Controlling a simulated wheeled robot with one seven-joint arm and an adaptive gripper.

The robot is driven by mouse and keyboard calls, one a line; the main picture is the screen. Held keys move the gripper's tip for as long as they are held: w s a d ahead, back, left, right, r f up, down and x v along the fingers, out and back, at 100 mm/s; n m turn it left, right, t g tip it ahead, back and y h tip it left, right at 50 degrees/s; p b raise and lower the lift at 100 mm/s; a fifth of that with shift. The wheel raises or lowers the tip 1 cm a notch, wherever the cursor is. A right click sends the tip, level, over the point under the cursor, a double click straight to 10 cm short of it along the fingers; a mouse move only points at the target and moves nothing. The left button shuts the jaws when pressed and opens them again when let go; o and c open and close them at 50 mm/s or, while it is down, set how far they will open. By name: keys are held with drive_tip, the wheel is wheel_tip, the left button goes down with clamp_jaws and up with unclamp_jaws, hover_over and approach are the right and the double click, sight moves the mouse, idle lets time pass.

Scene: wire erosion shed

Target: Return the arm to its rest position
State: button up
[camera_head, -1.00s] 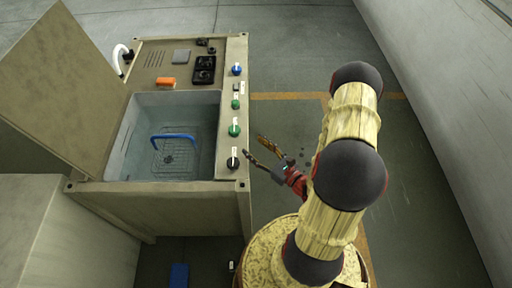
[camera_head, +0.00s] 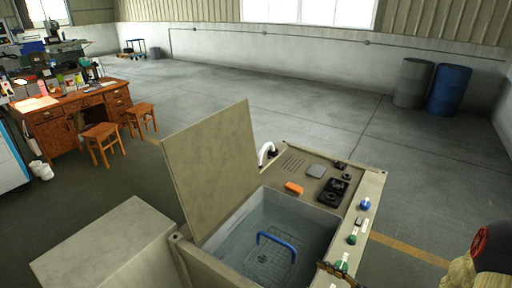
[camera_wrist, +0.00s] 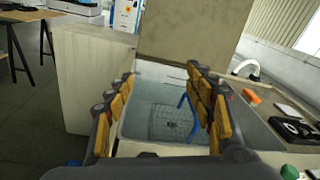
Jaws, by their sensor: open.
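My gripper (camera_wrist: 160,78) is open in the wrist view, with its yellow-padded fingers spread apart and nothing between them. Beyond them is the machine's water-filled tank, with a basket with a blue handle (camera_wrist: 184,100) in it. In the head view only part of my gripper (camera_head: 338,272) shows, at the bottom edge by the tank's right-hand control strip. A piece of my arm (camera_head: 480,268) shows at the bottom right corner; the rest is out of frame. The basket's blue handle (camera_head: 276,240) stands up in the tank, apart from my gripper.
The machine's lid (camera_head: 212,165) stands open on the left of the tank. An orange block (camera_head: 294,188) and a white hose (camera_head: 266,153) are on its top. A desk (camera_head: 75,118) with stools is at the left; two barrels (camera_head: 448,90) stand far right. The floor between is clear.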

drive_tip(key=s+a+r+n+g+h, duration=0.2)
drive_tip(key=s+a+r+n+g, duration=0.1)
drive_tip(key=s+a+n+g, duration=0.25)
drive_tip(key=s+a+r+n+g+h, duration=0.25)
drive_tip(key=s+r+n+g, duration=0.2)
drive_tip(key=s+n, duration=0.3)
drive_tip(key=s+d+r+n+t+h, duration=0.1)
drive_tip(key=d+r+n+t+h, duration=0.3)
drive_tip(key=d+r+n+h, duration=0.4)
wheel_tip(320, 180, up, 3)
drive_tip(key=shift+s+n+t+h, duration=0.3)
drive_tip(key=shift+n+h, duration=0.25)
drive_tip(key=shift+n, duration=0.05)
drive_tip(key=shift+f, duration=0.1)
